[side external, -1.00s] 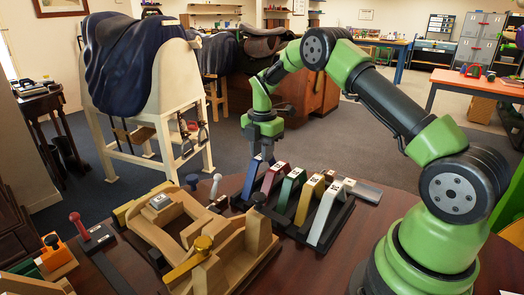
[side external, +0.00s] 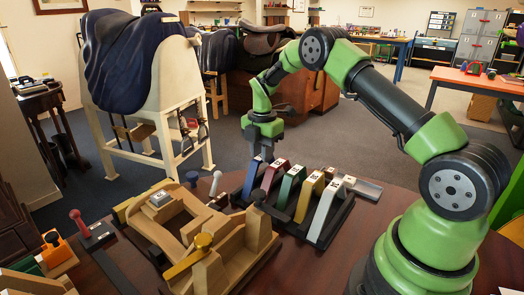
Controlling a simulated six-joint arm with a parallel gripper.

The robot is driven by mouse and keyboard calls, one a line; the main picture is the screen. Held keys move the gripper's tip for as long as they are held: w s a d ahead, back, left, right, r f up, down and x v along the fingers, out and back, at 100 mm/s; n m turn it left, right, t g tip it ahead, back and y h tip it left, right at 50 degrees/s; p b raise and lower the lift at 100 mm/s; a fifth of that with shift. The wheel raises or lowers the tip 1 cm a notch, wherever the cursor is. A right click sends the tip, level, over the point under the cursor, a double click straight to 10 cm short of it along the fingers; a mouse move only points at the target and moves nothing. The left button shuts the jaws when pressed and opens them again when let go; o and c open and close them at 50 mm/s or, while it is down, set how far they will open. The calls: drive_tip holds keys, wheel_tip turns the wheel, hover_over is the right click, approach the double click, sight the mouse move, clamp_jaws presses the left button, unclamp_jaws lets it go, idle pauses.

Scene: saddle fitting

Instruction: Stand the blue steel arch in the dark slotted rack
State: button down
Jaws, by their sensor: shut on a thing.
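The blue steel arch (side external: 252,177) is at the left end of the dark slotted rack (side external: 341,222). It stands beside a row of red, green, yellow and white arches. My gripper (side external: 264,150) is over the blue arch's top, with its jaws shut on it. The arch's lower end is close to the rack's left end. The wooden fixture in front partly hides that area, so I cannot tell whether the arch is fully seated in its slot.
The wooden fixture (side external: 215,245) with knobs stands in front of and left of the rack. The red arch (side external: 273,178) is close to the right of the blue one. A grey metal piece (side external: 368,189) lies at the rack's far right. Bare tabletop (side external: 318,268) shows in front.

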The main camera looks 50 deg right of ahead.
idle(0.4)
drive_tip(key=shift+c, duration=2.3)
unclamp_jaws()
drive_tip(key=shift+r, duration=2.5)
drive_tip(key=shift+r, duration=1.5)
